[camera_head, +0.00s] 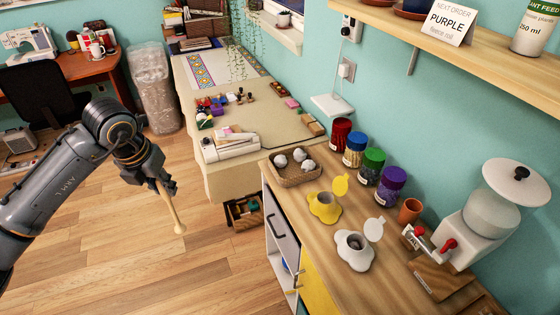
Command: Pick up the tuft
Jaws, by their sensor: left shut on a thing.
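Several white fluffy tufts (281,160) lie in a shallow woven tray (314,174) on the wooden counter (340,281). My left gripper (164,182) is over the floor, left of the counter and well apart from the tray. It is shut on a pale wooden tool (175,212) that hangs down with its rounded end lowest. My right gripper is not in view.
A yellow pot (324,206) and a white pot (353,249), both with open lids, stand on the counter. Red, blue-yellow, green and purple jars (389,188) line the wall. A dispenser (490,210) stands at the right. A shelf (480,50) overhangs the back. Floor (120,240) is open at left.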

